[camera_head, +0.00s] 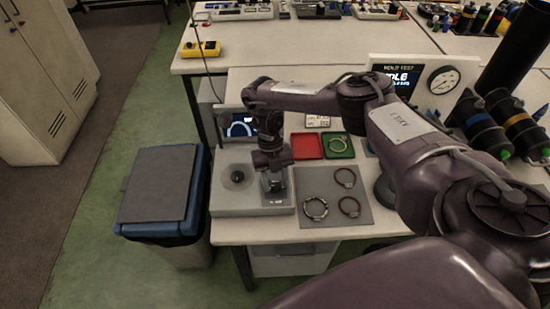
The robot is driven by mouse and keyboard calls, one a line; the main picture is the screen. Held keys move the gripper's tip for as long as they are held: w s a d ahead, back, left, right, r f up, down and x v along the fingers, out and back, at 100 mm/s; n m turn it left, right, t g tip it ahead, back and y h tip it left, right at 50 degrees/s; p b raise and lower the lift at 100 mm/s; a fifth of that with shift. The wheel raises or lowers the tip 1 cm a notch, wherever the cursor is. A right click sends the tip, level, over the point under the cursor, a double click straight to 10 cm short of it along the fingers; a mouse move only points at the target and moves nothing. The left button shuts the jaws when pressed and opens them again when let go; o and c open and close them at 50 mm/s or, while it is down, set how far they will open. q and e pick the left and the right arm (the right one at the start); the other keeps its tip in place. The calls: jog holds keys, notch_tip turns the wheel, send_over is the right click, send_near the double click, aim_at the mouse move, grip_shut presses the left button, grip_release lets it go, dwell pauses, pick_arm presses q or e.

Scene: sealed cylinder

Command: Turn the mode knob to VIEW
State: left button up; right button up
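A light grey device box (222,197) stands at the front left of the table. A small lit screen (241,128) sits behind it. A dark round part with a black centre (238,176) shows on the left of the box's top. My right gripper (273,189) points down over the right part of the box, low at its top. A small dark part shows between or just below the fingers, and I cannot tell whether they touch it or whether it is the mode knob. No VIEW marking is readable. My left gripper is out of view.
A grey mat with several rings (325,183) lies right of the box. Behind it are a red tray (307,146) and a green tray (338,155) with a ring. A lidded bin (161,184) stands left of the table. My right arm spans the right side.

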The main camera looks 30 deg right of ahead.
jog(key=shift+o, duration=0.8)
jog(key=a+v, duration=0.1)
jog(key=v, duration=0.6)
jog(key=shift+d+r, duration=0.35)
jog(key=shift+d, duration=0.2)
jog(key=shift+w, duration=0.15)
